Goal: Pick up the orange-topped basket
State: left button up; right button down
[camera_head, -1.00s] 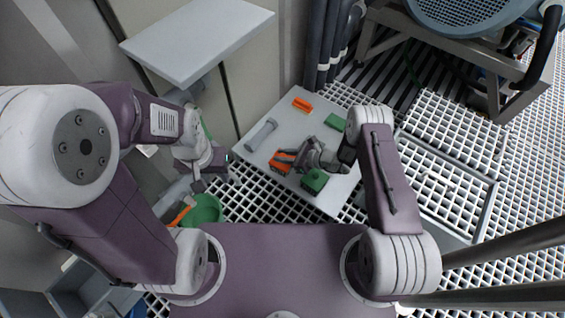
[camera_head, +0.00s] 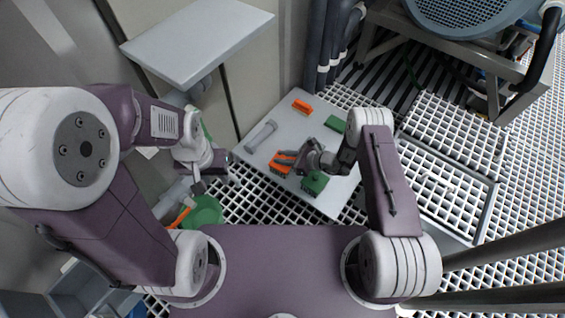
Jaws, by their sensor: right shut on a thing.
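The orange-topped basket (camera_head: 279,168) is at the near left part of the pale grey table (camera_head: 325,205), partly hidden by my gripper. My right gripper (camera_head: 284,157) reaches in from the right and is shut on it. I cannot tell from this height whether the basket is clear of the table top. My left gripper (camera_head: 213,184) hangs to the left, off the table, with its fingers apart and nothing between them.
Another orange block (camera_head: 302,107) lies at the table's far side. Two green blocks (camera_head: 335,124) (camera_head: 314,183) lie to the right and near. A clear cylinder (camera_head: 262,136) lies at the left. A green bowl (camera_head: 205,211) stands below my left gripper.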

notch_tip(320, 180, up, 10)
jog(key=p, duration=0.7)
jog(key=shift+r, duration=0.1)
